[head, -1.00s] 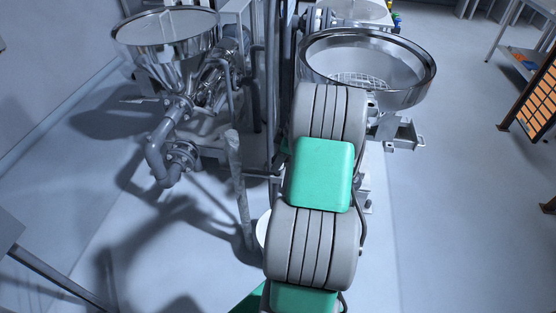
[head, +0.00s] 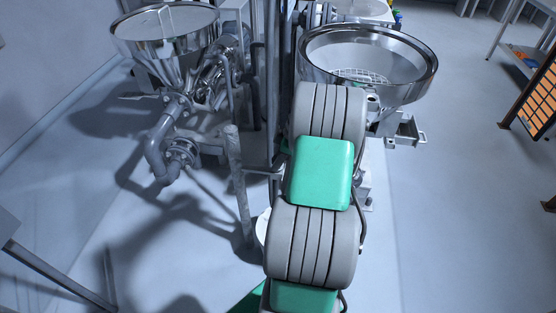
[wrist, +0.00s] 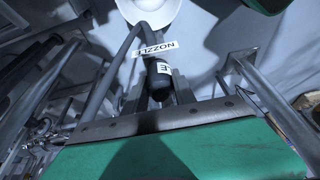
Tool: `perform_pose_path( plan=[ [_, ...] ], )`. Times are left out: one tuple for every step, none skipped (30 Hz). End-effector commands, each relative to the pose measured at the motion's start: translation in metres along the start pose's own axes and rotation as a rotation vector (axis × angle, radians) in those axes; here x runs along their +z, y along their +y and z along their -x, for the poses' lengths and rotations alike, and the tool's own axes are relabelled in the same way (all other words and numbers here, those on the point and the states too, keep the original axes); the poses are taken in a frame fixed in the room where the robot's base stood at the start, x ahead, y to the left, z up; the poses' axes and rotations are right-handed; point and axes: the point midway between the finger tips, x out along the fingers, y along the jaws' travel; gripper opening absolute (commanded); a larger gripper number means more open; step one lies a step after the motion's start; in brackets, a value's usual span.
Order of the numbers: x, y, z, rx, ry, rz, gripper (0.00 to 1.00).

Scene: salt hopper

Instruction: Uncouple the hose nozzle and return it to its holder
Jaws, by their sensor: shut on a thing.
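In the wrist view, my gripper (wrist: 160,92) has its two grey fingers on either side of a dark, round-ended nozzle (wrist: 160,77) and is shut on it. A white label reading NOZZLE (wrist: 153,47) lies across the view just above it. A grey hose (wrist: 108,75) runs down to the left beside the nozzle. A white round object (wrist: 150,10) is at the top, past the nozzle. I cannot tell the holder or the coupling apart here. In the head view my own arm hides the gripper and nozzle.
In the head view, a steel funnel hopper (head: 165,50) with grey piping (head: 158,150) stands at left. A wide steel bowl (head: 412,85) is behind my arm. An upright grey post (head: 238,185) stands close left of the arm. The floor (head: 450,220) at right is clear.

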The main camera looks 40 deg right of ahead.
Motion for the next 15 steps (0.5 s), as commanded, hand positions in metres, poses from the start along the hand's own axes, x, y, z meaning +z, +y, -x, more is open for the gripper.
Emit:
perform_pose_path(
  plan=[
    [0.0006,0.0001,-0.0018,0.000,0.000,0.000,0.00],
    [0.0008,0.0001,-0.0023,0.000,0.000,0.000,0.00],
    [0.0011,0.0001,-0.0030,0.000,0.000,0.000,0.00],
    [0.0013,0.0001,-0.0036,0.000,0.000,0.000,0.00],
    [0.0016,0.0001,-0.0042,0.000,0.000,0.000,0.00],
    [0.0018,0.0001,-0.0049,0.000,0.000,0.000,0.00],
    [0.0020,0.0001,-0.0055,0.000,0.000,0.000,0.00],
    [0.0022,0.0001,-0.0060,0.000,0.000,0.000,0.00],
    [0.0025,0.0001,-0.0068,0.000,0.000,0.000,0.00],
    [0.0027,0.0001,-0.0074,0.000,0.000,0.000,0.00],
    [0.0029,0.0001,-0.0079,0.000,0.000,0.000,0.00],
    [0.0029,0.0002,-0.0080,0.000,0.000,0.000,0.00],
    [0.0027,0.0002,-0.0074,0.001,0.000,0.000,0.00],
    [0.0027,0.0002,-0.0073,0.000,0.000,0.000,0.00],
    [0.0027,0.0001,-0.0073,0.000,0.000,0.000,0.32]
  ],
)
